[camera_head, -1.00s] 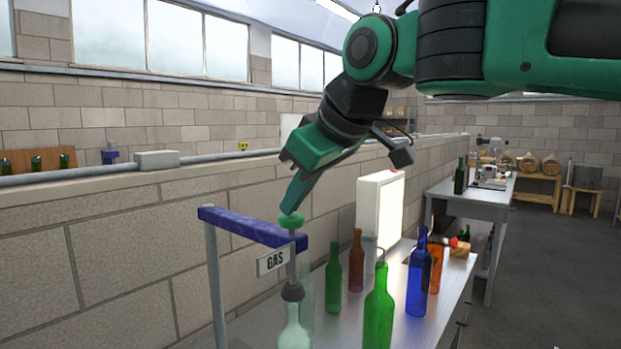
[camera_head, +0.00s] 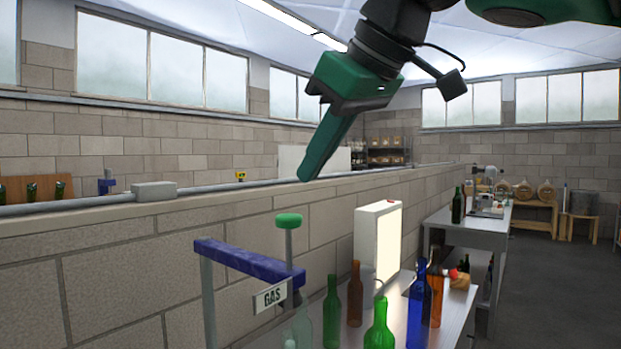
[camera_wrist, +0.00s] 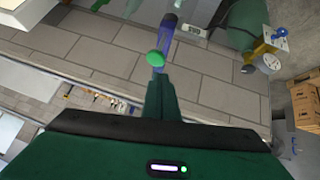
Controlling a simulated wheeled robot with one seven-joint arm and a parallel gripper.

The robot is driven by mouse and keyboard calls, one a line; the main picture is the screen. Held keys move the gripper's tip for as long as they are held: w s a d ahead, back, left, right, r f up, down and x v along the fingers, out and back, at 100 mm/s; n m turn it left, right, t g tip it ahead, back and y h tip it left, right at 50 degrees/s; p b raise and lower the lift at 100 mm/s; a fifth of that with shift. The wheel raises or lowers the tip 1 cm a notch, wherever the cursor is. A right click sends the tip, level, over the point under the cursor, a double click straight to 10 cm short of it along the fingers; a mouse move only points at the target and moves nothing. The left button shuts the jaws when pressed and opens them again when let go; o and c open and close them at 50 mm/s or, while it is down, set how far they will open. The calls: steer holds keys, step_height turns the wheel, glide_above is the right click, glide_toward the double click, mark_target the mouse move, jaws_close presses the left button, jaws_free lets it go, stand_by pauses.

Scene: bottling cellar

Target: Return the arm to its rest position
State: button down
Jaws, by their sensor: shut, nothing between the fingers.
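My arm, green and black, reaches in from the top right of the head view. My gripper (camera_head: 303,178) is shut and empty, its fingers pointing down and to the left. It hangs in the air above the green knob (camera_head: 289,221) on the blue-topped gas stand (camera_head: 240,259), clearly apart from it. In the wrist view, the shut fingers (camera_wrist: 163,76) show in the middle, with the green knob (camera_wrist: 155,58) just beyond their tips in the picture and the blue bar (camera_wrist: 164,36) behind it.
Several bottles stand on the bench below, including a green one (camera_head: 332,312), a brown one (camera_head: 355,295) and a blue one (camera_head: 417,308). A lit white panel (camera_head: 378,240) stands behind them. A block wall (camera_head: 150,260) with a pipe runs along the left. The right floor is clear.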

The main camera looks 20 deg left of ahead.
stand_by(0.4)
steer(key=w+d+f+m+h, duration=0.2)
steer(key=w+d+f+m, duration=0.2)
steer(key=d+f, duration=0.6)
steer(key=w+d+f+m+h, duration=0.2)
steer(key=w+d+f+m, duration=0.3)
steer(key=d, duration=0.9)
steer(key=s+d+f+m+g+h, duration=0.1)
steer(key=s+d+f+m, duration=0.15)
steer(key=d+f, duration=0.45)
steer(key=s+d+f+m+g+h, duration=0.1)
steer(key=s+d+f+m, duration=0.15)
steer(key=d+f, duration=0.55)
steer(key=s+d+f+m+g, duration=0.1)
steer(key=s+d+f+m, duration=0.2)
steer(key=s+d+f, duration=0.3)
steer(key=s+d+f+m+g, duration=0.2)
steer(key=s+d+f, duration=0.5)
steer(key=s, duration=0.6)
steer(key=shift+s+d+f+m+h, duration=0.3)
steer(key=shift+s+d+m, duration=0.1)
steer(key=shift+m, duration=0.5)
steer(key=shift+r, duration=0.1)
